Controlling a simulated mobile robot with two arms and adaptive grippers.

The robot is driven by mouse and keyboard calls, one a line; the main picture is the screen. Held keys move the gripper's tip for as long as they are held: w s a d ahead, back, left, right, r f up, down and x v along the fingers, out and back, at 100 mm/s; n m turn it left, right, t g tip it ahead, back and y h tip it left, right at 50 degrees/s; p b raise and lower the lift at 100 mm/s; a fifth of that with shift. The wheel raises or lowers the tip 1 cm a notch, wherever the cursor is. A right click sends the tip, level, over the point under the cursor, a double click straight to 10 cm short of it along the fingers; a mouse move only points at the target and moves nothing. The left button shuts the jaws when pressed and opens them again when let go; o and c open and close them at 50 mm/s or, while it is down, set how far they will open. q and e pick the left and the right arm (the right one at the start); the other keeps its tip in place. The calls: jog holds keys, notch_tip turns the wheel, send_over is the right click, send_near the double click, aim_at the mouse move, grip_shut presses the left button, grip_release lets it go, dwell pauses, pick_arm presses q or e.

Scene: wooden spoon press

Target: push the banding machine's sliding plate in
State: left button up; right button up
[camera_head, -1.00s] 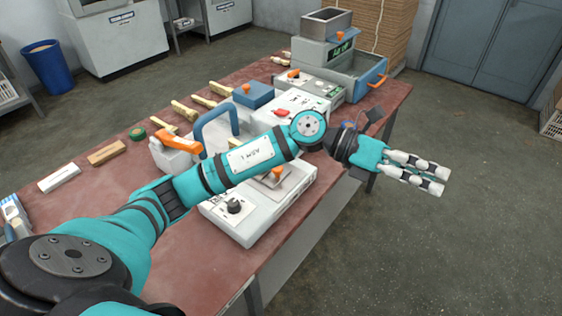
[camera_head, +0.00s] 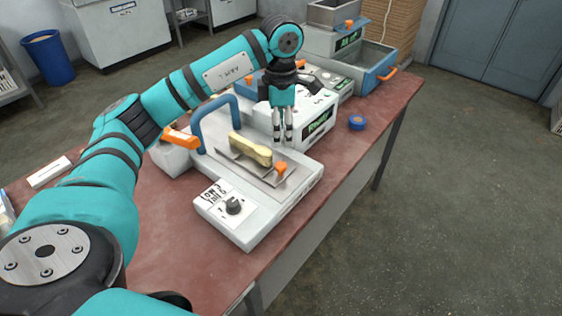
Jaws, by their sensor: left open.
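A white machine with a black dial (camera_head: 234,206) and a blue arched handle (camera_head: 206,124) stands at the front of the table. I take it for the banding machine. Its flat metal sliding plate (camera_head: 270,177) carries an orange knob (camera_head: 281,168) at its near right end. A pale wooden piece (camera_head: 250,149) lies on the plate. My left gripper (camera_head: 283,142) points straight down behind the plate, in front of another white machine (camera_head: 308,125). Its two fingers are slightly apart and hold nothing. I cannot tell whether they touch anything. My right gripper is out of view.
A blue tape roll (camera_head: 357,122) lies on the table's right side. A machine with a blue tray (camera_head: 374,73) stands at the back. A white block (camera_head: 49,172) lies at left. The red tabletop (camera_head: 170,240) is bare at front left.

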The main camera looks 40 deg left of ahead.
aim_at(281, 164)
pick_arm(q)
notch_tip(281, 164, down, 11)
jog(key=shift+r+p, duration=0.1)
jog(key=shift+p, duration=0.4)
grip_shut()
